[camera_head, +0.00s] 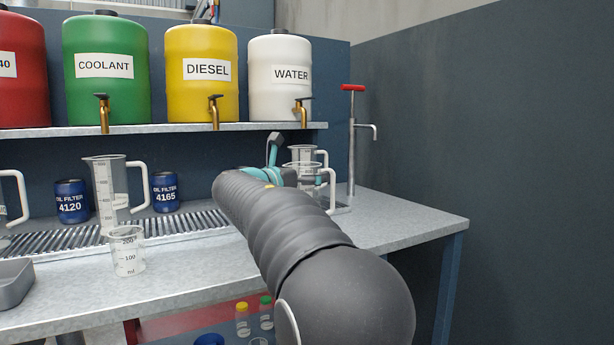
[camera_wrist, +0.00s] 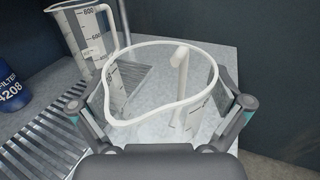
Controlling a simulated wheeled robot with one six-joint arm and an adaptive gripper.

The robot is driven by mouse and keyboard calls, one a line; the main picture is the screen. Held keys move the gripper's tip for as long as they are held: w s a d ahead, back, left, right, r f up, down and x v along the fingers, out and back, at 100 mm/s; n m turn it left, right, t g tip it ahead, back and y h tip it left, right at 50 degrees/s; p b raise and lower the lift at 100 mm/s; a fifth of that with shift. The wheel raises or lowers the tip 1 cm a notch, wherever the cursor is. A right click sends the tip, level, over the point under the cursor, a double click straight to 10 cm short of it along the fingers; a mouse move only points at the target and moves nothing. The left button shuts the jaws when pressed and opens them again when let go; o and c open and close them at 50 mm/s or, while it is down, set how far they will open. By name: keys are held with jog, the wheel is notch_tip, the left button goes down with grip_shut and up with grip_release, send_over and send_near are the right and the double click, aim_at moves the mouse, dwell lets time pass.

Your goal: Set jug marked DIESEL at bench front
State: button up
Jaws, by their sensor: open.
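A yellow container marked DIESEL (camera_head: 203,88), with a brass tap, stands on the raised shelf. No DIESEL marking is readable on the clear jugs. My gripper (camera_head: 280,165) is at the right part of the bench, mostly hidden by my arm in the head view. In the wrist view my gripper (camera_wrist: 166,105) is open, its fingers on either side of a clear jug (camera_wrist: 150,92) with a white rim and handle; I cannot tell if they touch it. Another clear jug (camera_wrist: 88,35) stands behind it to the left. A clear jug (camera_head: 104,190) stands left of my arm.
Green COOLANT (camera_head: 104,95) and white WATER (camera_head: 277,88) containers flank the DIESEL one. A small beaker (camera_head: 128,255) stands near the bench front (camera_head: 190,280). Blue oil filters (camera_head: 72,205) stand at the back. A red-handled pump (camera_head: 352,140) rises at the right. The bench's right corner is clear.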

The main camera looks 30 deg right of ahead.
jog(key=v, duration=1.2)
jog(key=shift+b, duration=0.4)
jog(key=shift+s, duration=0.1)
jog(key=s+f+m+g+y, duration=0.2)
jog(key=s+f+m+y, duration=0.7)
jog(key=s+f, duration=0.75)
jog(key=s+a+f+m+y, duration=0.3)
jog(key=s+a+f+m, duration=0.2)
jog(key=s+f+m, duration=0.2)
jog(key=s+a+f+m+y, duration=0.4)
jog(key=s+f+m, duration=0.3)
jog(key=s, duration=0.2)
jog(key=shift+a+f, duration=0.35)
jog(key=shift+a, duration=0.1)
